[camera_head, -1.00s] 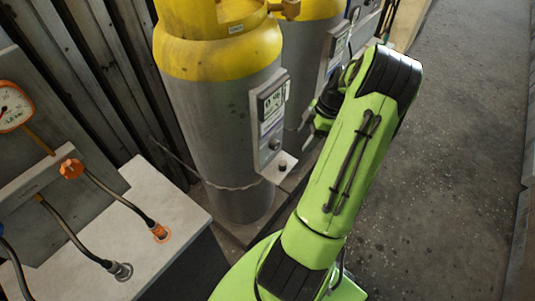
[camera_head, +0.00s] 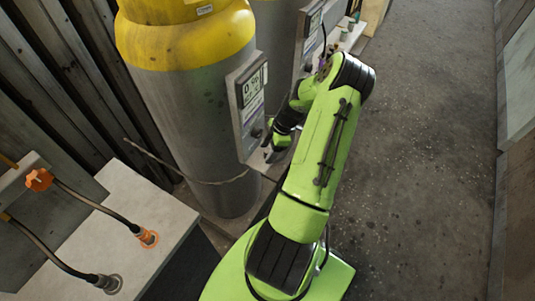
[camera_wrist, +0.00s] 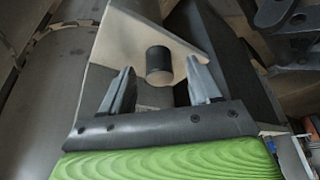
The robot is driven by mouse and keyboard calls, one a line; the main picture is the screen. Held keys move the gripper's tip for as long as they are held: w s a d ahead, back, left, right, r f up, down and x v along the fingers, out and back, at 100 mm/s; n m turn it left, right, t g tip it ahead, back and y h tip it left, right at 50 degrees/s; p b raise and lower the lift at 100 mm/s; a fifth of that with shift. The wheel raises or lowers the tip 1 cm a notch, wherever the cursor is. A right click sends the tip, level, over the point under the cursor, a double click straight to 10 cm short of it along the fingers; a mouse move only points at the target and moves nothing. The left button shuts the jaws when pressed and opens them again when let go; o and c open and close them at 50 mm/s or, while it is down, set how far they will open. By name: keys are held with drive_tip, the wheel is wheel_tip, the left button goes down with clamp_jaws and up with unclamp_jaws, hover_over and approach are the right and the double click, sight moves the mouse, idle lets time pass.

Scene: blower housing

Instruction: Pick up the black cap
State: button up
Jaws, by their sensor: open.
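The black cap (camera_wrist: 159,65) is a short dark cylinder in the wrist view. It stands on a small pale shelf (camera_wrist: 130,38), just beyond my fingertips and between their lines. My gripper (camera_wrist: 158,80) is open, with one grey finger to each side and nothing between them. In the head view my gripper (camera_head: 272,150) is beside the meter panel on the front cylinder. The cap cannot be made out there, as the gripper and arm cover that spot.
A grey gas cylinder with a yellow top (camera_head: 195,110) stands left of my arm, with a meter panel (camera_head: 248,105) on it. A pale bench (camera_head: 150,205) with hoses is at the left. The floor (camera_head: 430,150) at the right is clear.

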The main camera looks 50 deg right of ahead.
sight(266, 151)
drive_tip(key=shift+w+a+f, duration=0.1)
drive_tip(key=shift+f, duration=0.25)
drive_tip(key=c, duration=1.1)
drive_tip(key=shift+r, duration=0.15)
drive_tip(key=shift+r, duration=0.3)
drive_tip(key=p+v, duration=0.1)
drive_tip(key=v, duration=0.2)
drive_tip(key=shift+a, duration=0.1)
drive_tip(key=s+d, duration=0.3)
drive_tip(key=d, duration=0.1)
drive_tip(key=s+d, duration=0.8)
drive_tip(key=d, duration=0.1)
